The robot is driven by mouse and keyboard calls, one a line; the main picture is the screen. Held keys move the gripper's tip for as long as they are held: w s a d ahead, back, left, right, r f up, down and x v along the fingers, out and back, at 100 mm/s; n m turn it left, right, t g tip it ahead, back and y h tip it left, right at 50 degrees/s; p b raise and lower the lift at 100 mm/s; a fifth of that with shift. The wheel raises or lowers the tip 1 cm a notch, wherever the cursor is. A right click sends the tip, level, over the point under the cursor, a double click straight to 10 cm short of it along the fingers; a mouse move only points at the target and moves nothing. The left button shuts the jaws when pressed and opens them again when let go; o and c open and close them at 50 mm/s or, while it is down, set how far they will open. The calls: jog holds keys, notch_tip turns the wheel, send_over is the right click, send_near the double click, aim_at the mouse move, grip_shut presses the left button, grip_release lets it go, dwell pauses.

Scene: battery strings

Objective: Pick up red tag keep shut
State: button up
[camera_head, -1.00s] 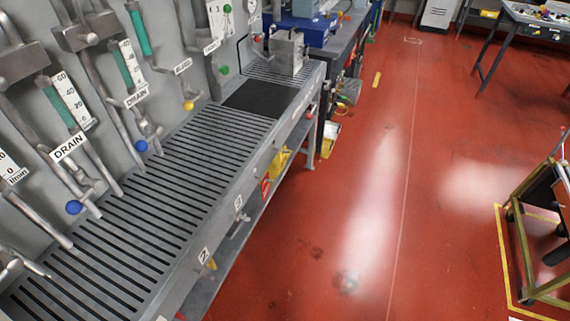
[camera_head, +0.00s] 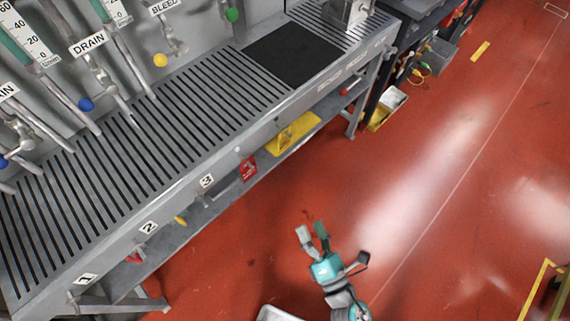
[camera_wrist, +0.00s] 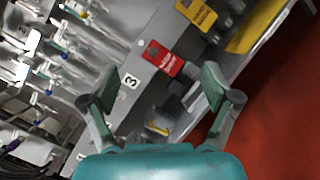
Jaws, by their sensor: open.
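A red tag (camera_head: 249,168) with white writing hangs under the front edge of the slotted bench, right of the label 3. It also shows in the wrist view (camera_wrist: 163,58), above and between the fingers. My gripper (camera_head: 312,234) is open and empty over the red floor, in front of the bench and apart from the tag. In the wrist view both fingers of my gripper (camera_wrist: 158,85) are spread wide with nothing between the tips.
The bench (camera_head: 222,150) has a lower shelf with a yellow item (camera_head: 293,132). A yellow tag (camera_wrist: 197,14) hangs near the red one in the wrist view. Another red item (camera_head: 133,257) is below the bench near label 2.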

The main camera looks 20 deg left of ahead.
aim_at(248, 168)
jog(key=shift+w+a+f+n+g+y, duration=0.5)
jog(key=shift+w+a+n+g, duration=0.55)
jog(key=shift+w+a+n, duration=1.95)
jog(key=shift+w+a+f+n+g+y, duration=0.45)
jog(key=shift+a+n+g, duration=1.1)
jog(key=shift+a, duration=3.3)
jog(key=shift+w+a+f+n+g+y, duration=0.45)
jog(key=shift+w+a+n, duration=1.35)
jog(key=shift+a+n, duration=1.6)
jog(key=shift+a+m, duration=0.45)
jog(key=shift+m, duration=0.1)
jog(key=c, duration=1)
